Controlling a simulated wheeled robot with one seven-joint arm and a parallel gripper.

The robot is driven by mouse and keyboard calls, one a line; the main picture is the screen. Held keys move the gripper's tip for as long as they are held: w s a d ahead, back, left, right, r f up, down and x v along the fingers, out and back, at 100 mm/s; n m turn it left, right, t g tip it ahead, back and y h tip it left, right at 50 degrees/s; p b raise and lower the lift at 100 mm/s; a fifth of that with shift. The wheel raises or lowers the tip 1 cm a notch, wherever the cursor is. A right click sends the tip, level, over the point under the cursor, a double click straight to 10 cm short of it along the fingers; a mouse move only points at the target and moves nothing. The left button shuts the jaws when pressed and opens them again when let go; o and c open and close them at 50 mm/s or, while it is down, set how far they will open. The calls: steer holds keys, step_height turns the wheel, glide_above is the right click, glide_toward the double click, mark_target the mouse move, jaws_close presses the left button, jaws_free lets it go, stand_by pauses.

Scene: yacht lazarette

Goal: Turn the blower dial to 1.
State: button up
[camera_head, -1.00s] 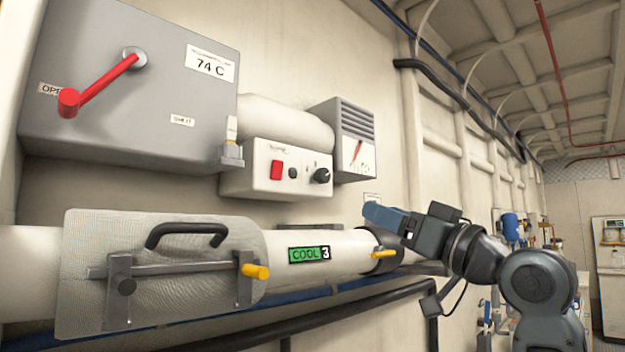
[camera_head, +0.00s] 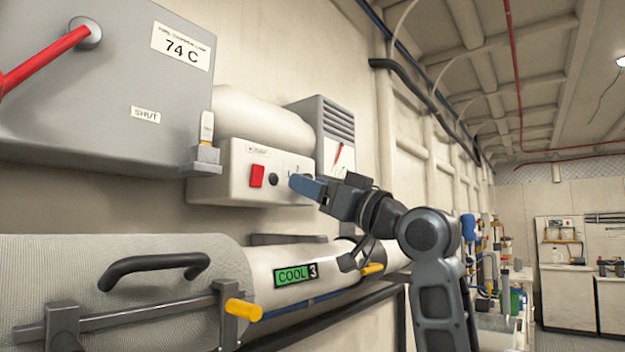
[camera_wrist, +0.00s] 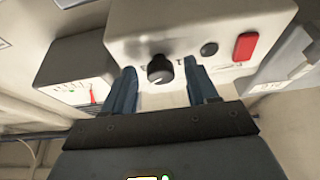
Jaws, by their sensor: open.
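The blower box (camera_head: 222,180) is a cream control box on the wall with a red switch (camera_head: 257,176) and a small black button (camera_head: 273,179). Its black dial (camera_wrist: 160,69) shows in the wrist view, between and just beyond my fingertips; printed marks around it are too small to read surely. In the head view my gripper covers the dial. My gripper (camera_head: 300,185) has blue fingers and is at the right part of the box's front. In the wrist view my gripper (camera_wrist: 158,80) is open, one finger on each side of the dial, and I cannot tell whether they touch it.
A grey vent box with a gauge (camera_head: 335,125) is right of the blower box. A white pipe (camera_head: 262,265) labelled COOL 3, with yellow handles (camera_head: 243,309), runs below. A grey cabinet (camera_head: 110,110) with a red lever and 74 C label is at upper left.

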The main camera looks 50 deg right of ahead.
steer(key=shift+w+r, duration=0.1)
steer(key=shift+w, duration=0.15)
steer(key=c, duration=1)
